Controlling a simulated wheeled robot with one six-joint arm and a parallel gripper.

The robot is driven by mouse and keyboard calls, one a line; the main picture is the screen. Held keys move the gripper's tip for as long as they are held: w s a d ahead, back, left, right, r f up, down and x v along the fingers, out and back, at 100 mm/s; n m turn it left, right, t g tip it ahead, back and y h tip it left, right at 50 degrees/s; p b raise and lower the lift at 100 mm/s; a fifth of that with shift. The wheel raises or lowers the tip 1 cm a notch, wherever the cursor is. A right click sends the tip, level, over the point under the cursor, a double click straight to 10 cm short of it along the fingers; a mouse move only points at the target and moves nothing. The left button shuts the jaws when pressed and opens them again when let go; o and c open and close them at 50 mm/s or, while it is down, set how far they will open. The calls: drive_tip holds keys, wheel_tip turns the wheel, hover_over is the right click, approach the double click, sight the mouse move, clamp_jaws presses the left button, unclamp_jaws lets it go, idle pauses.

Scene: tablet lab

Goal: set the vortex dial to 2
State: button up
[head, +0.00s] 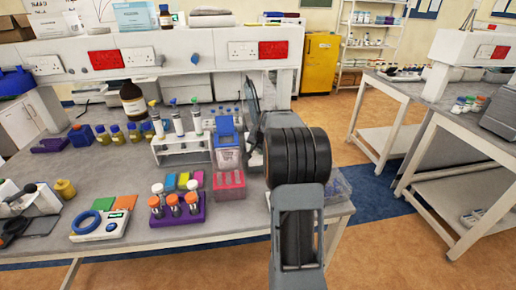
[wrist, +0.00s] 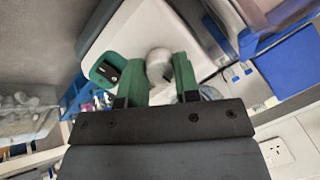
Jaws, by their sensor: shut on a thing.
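In the wrist view, a round pale grey knob (wrist: 158,64), which looks like the vortex dial, sits between the two green fingers of my gripper (wrist: 160,72). The fingers are shut on it. It is at a white device body (wrist: 135,35), beside a green piece with a black switch-like part (wrist: 107,71). No number or pointer on the dial can be read. In the head view my arm covers the gripper and the dial, at the right end of the near bench.
On the near bench (head: 130,172) stand a white tube rack (head: 182,150), a pink rack (head: 229,186), a purple rack (head: 178,214) with orange-capped tubes and a blue-lidded box (head: 226,140), all left of my arm.

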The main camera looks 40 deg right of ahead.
drive_tip(key=m+t+b, duration=0.1)
drive_tip(key=m, duration=0.4)
drive_tip(key=shift+s+m, duration=0.1)
drive_tip(key=shift+m, duration=0.2)
drive_tip(key=m, duration=0.5)
drive_tip(key=shift+m+t, duration=0.4)
drive_tip(key=shift+h, duration=0.3)
drive_tip(key=shift+f, duration=0.1)
drive_tip(key=o, duration=0.9)
drive_tip(key=v, duration=1.4)
drive_tip(key=shift+f, duration=0.1)
